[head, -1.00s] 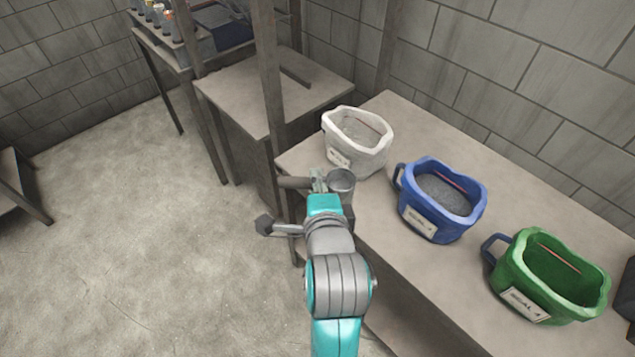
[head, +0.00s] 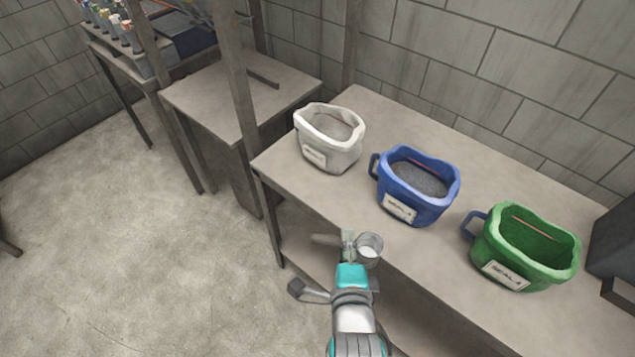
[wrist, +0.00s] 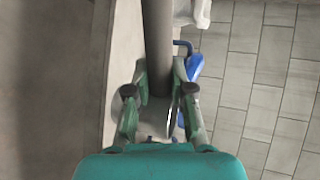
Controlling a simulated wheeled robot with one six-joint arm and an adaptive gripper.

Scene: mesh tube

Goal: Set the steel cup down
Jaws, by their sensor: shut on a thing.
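The steel cup (head: 369,247) is a small round grey cup with its mouth facing up and something pale inside. In the head view it appears at the front edge of the table (head: 290,170), in front of the blue bucket; its height above the top is unclear. My gripper (head: 348,246) is shut on the cup at its left side, where a grey bar sticks out to the left. In the wrist view my gripper (wrist: 158,92) has its two green fingers on either side of a grey round bar (wrist: 157,40). The cup's body is mostly hidden there.
A white bucket (head: 313,155), a blue bucket (head: 432,209) with dark grains, and a green bucket (head: 550,275) stand in a row on the table. A dark box (head: 612,245) is at the right. A lower side table (head: 215,95) is mostly clear. Bare tabletop lies before the buckets.

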